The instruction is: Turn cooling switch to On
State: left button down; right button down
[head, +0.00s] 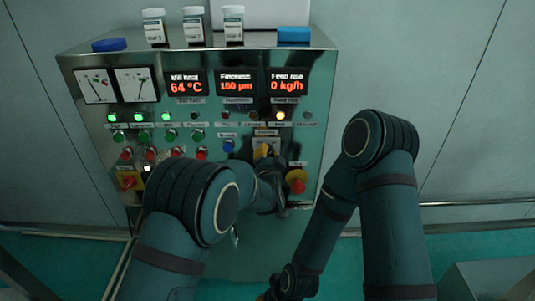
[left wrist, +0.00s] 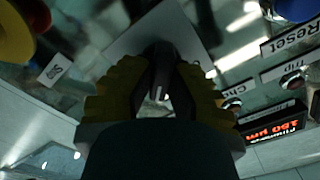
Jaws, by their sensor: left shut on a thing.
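The cooling switch appears as a dark handle (left wrist: 160,62) on a pale square plate (left wrist: 125,43) in the left wrist view. In the head view its plate (head: 267,142) is at the lower right of the steel control panel, mostly covered. My left gripper (head: 263,152) is at this plate, its yellow fingertips against it. In the left wrist view the yellow fingers (left wrist: 160,95) are closed around the dark handle. The handle's exact angle and its position marks are hidden. My right gripper (head: 270,296) is low at the bottom edge, mostly cut off, away from the panel.
The panel has lit displays (head: 235,83), several green lamps (head: 138,116) and one amber lamp (head: 281,115). A red emergency stop (head: 297,182) is right of my left gripper. A red-yellow knob (head: 129,181) is at far left. Jars (head: 193,25) stand on top.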

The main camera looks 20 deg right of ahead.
pick_arm(q)
jog(key=shift+r, duration=0.1)
dwell(0.3)
jog(key=c, duration=0.9)
grip_release()
jog(key=shift+w, duration=0.1)
jog(key=shift+c, duration=0.2)
jog(key=v, duration=1.2)
